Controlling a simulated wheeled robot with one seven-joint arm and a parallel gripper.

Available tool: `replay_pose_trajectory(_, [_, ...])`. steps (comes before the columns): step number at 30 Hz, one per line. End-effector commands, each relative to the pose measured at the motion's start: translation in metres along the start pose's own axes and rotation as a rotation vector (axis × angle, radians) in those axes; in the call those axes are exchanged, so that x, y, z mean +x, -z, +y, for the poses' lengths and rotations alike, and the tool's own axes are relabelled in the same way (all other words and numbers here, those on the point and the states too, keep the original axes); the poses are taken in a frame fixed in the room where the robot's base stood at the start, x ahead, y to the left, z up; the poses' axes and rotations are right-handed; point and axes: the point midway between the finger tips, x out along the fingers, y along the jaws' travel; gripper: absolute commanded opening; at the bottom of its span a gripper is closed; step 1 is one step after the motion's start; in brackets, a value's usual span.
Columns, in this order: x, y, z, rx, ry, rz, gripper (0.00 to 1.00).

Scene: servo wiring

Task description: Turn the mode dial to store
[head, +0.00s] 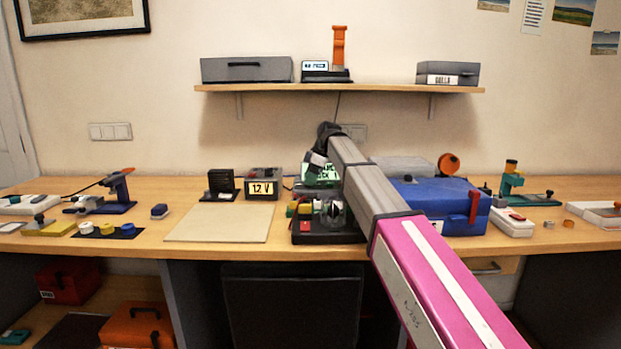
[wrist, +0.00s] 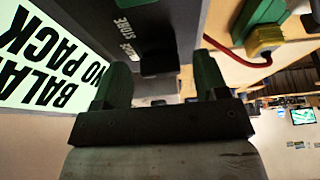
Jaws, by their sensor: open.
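The charger with a lit green-white screen (head: 318,175) stands on the bench behind my arm. In the wrist view its screen (wrist: 40,55) shows large upside-down letters, partly cut off, including "PACK". Beside the screen is a grey panel (wrist: 185,20) with upside-down lettering that reads "STORE" and another word, partly unclear. A dark shape near the lettering, between my fingers, may be the mode dial; its outline and pointer cannot be made out. My gripper (wrist: 160,85) is open, with its two green fingers apart at the panel. In the head view my arm hides much of the charger.
A yellow connector (wrist: 265,38) with a red wire lies right of the panel in the wrist view. A 12 V supply (head: 264,186) stands left of the charger, and a blue case (head: 440,203) right. A bare pale board (head: 220,222) lies front left. A shelf (head: 380,88) hangs above.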

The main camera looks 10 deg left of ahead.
Motion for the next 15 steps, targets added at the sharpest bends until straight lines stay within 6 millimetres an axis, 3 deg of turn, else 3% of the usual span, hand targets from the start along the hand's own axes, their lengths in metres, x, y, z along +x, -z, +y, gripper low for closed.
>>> replay_pose_trajectory(5, [-0.0002, 0.0001, 0.0000, 0.000, 0.000, 0.000, 0.67])
replay_pose_trajectory(9, [-0.0003, 0.0002, 0.0000, 0.000, 0.000, 0.000, 0.21])
replay_pose_trajectory(10, [-0.0003, 0.0002, 0.0000, 0.000, 0.000, 0.000, 0.17])
replay_pose_trajectory(15, [-0.0004, 0.0002, -0.0001, 0.002, -0.001, 0.000, 0.17])
